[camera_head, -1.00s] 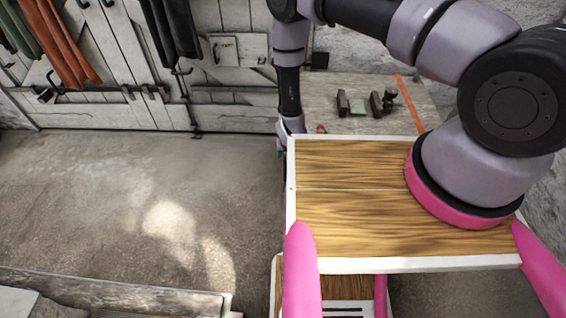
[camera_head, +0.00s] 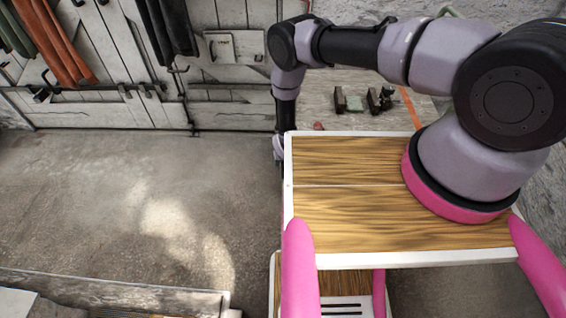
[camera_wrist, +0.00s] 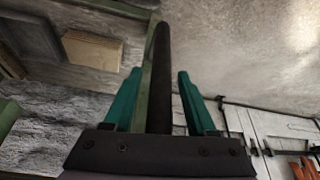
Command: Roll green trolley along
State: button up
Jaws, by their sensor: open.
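My gripper (camera_wrist: 160,73) shows in the wrist view with two teal fingers, open and apart. A long dark bar, like a padded handle (camera_wrist: 163,85), lies between the fingers, with a gap to the right finger. Green framing (camera_wrist: 147,88) runs alongside it, and another green piece (camera_wrist: 9,117) is at the left edge; these look like parts of the green trolley. Whether the bar touches the left finger I cannot tell. In the head view my gripper is hidden behind my own wooden top.
A wooden bench (camera_head: 345,88) with small dark objects (camera_head: 351,103) stands beyond my top. A white plank wall (camera_head: 110,70) with hanging clothes (camera_head: 55,45) is at the back left. The concrete floor (camera_head: 90,200) at the left is open. A low ledge (camera_head: 110,287) lies at the front left.

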grip_shut()
dwell(1.4)
